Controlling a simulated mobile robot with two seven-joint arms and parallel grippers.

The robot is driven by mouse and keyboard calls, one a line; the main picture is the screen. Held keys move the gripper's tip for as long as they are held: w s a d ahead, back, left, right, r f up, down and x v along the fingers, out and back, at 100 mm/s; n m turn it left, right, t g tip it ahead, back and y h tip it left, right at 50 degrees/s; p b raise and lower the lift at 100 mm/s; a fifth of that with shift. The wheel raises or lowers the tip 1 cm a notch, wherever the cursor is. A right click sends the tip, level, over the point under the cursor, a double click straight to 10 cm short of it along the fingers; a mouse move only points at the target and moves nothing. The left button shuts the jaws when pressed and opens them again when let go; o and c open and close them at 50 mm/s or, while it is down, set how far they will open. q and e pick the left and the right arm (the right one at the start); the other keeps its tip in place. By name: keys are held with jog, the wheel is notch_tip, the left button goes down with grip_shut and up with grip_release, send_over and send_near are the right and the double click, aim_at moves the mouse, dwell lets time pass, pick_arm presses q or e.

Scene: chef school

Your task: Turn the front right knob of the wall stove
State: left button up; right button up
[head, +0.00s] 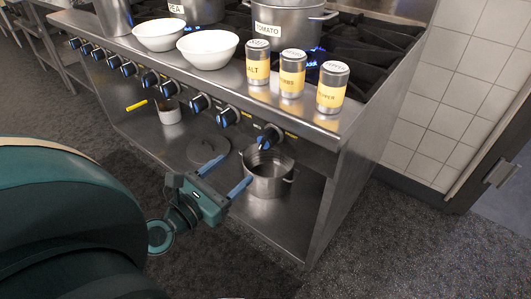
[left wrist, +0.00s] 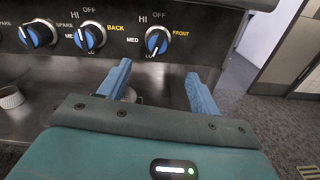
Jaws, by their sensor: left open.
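The stove (head: 340,150) stands ahead with a row of dark knobs along its front panel. The rightmost knob (head: 268,136) is black with a blue face. In the left wrist view the knob shows above the gap between the fingertips (left wrist: 158,72), apart from both. My right gripper is not in view.
The BACK knob (left wrist: 90,37) is just left of the FRONT knob. A steel pot (head: 268,180) sits on the lower shelf behind the fingers. Shakers (head: 292,75), white bowls (head: 208,50) and a TOMATO pot (head: 285,22) stand on top. Floor right of the stove is clear.

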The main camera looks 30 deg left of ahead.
aim_at(261, 144)
pick_arm(q)
jog(key=shift+n, duration=0.3)
jog(key=w+p, duration=0.1)
jog(key=w, duration=0.3)
jog(key=w+p, duration=0.1)
jog(key=w, duration=0.3)
jog(key=w+p, duration=0.1)
jog(key=w, duration=0.2)
jog(key=shift+w+d, duration=0.25)
jog(key=shift+w, duration=0.15)
jog(key=shift+w+d, duration=0.1)
jog(key=shift+w, duration=0.55)
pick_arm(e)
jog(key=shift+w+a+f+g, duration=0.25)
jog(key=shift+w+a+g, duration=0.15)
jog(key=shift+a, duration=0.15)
pick_arm(q)
jog(key=c, duration=1)
jog(key=shift+o, duration=0.2)
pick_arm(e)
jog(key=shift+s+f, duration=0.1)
